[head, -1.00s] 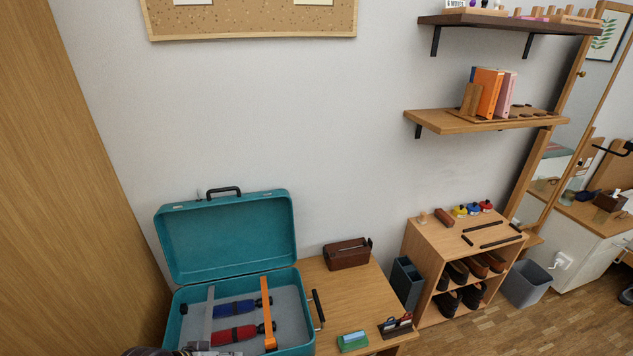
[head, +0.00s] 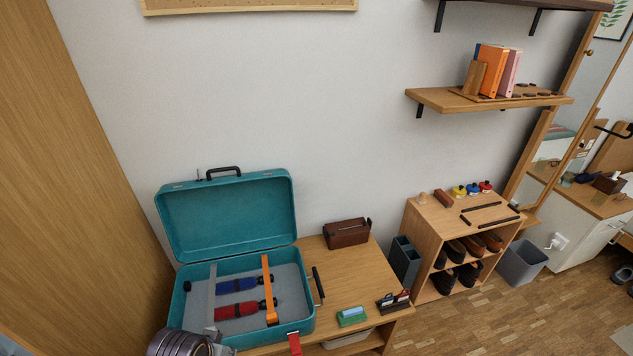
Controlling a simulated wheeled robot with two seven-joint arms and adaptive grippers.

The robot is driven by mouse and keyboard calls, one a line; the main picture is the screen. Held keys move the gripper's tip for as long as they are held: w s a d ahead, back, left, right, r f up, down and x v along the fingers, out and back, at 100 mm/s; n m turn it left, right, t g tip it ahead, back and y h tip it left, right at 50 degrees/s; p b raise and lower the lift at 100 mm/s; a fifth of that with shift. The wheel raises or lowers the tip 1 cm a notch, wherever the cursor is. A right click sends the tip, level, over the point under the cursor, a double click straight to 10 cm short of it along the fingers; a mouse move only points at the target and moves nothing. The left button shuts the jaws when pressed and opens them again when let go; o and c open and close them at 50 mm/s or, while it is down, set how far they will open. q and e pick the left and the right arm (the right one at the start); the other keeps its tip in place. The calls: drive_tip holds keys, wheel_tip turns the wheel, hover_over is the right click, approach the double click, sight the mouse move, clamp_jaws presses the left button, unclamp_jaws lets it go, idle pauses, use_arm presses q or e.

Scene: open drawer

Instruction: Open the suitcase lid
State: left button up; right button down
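The teal suitcase (head: 311,297) lies on the wooden table at the lower left. Its lid (head: 228,215) stands open, raised at the back near the wall and leaning slightly back, with a dark handle (head: 223,171) on its top edge. A dark, ringed part of my own arm (head: 180,341) shows at the bottom edge, in front of the suitcase's near left corner. No gripper fingers can be made out in the head view.
Inside the suitcase lie a blue item (head: 238,283), a red item (head: 240,309), a grey strap (head: 211,294) and an orange strap (head: 268,290).

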use_arm(q)
wheel_tip(320, 180, down, 32)
drive_tip(key=s+a+g, duration=0.1)
drive_tip(key=s+a, duration=0.1)
drive_tip(key=a, duration=0.1)
drive_tip(key=s+a+f, duration=0.3)
drive_tip(key=s+f, duration=0.6)
drive_tip(key=s, duration=0.1)
drive_tip(key=s+a+f+g+y, duration=0.1)
drive_tip(key=s+a+f, duration=0.3)
drive_tip(key=s+f, duration=0.6)
drive_tip(key=shift+s+a+m, duration=0.2)
drive_tip(key=shift+s+m, duration=0.1)
drive_tip(key=shift+f, duration=0.1)
drive_tip(key=shift+o, duration=0.3)
drive_tip(key=shift+o, duration=1)
